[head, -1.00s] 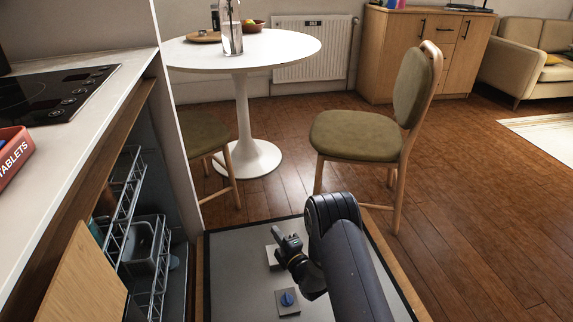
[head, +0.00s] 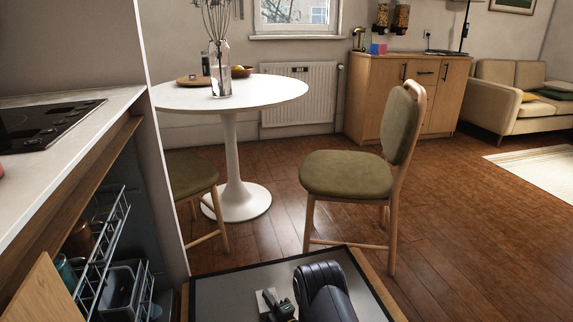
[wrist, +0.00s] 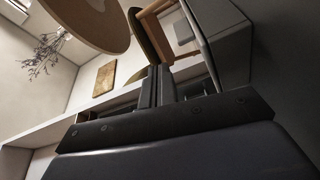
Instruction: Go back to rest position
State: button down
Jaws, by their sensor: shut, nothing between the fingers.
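My gripper shows in the wrist view (wrist: 160,88) with its two dark fingers close together and nothing between them. In the head view my arm is folded low at the bottom centre, over the grey platform (head: 230,290) of my base. The gripper end (head: 278,310) is partly cut off by the lower picture edge there. It is apart from the furniture.
A white round table (head: 235,97) with a glass vase (head: 220,75) and a green-seated chair (head: 345,175) stand ahead. On the left are a counter (head: 80,130) and an open dishwasher with a rack (head: 105,240). Wooden floor (head: 470,230) is clear at right.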

jog(key=shift+r, duration=0.1)
dwell(0.3)
notch_tip(320, 180, up, 10)
jog(key=p, duration=0.5)
notch_tip(320, 180, down, 11)
jog(key=b, duration=0.5)
jog(key=shift+r, duration=0.1)
jog(key=a, duration=0.1)
jog(key=a+r, duration=0.1)
jog(key=a, duration=0.1)
jog(key=s+a, duration=0.1)
jog(key=shift+s+a+r, duration=0.1)
jog(key=shift+a+r, duration=0.15)
jog(key=n, duration=0.1)
jog(key=a+n, duration=0.1)
jog(key=a+n+g, duration=0.1)
jog(key=shift+s+f+n, duration=0.25)
jog(key=shift+f+n, duration=0.05)
jog(key=shift+f, duration=0.1)
jog(key=shift+s+a+f+n+g+h, duration=0.1)
jog(key=shift+a+f+n+g+h, duration=0.25)
jog(key=shift+n, duration=0.55)
jog(key=shift+s+a+f+n+g+h, duration=0.15)
jog(key=shift+a+f+n+h, duration=0.25)
jog(key=shift+n, duration=0.5)
jog(key=shift+w+r, duration=0.1)
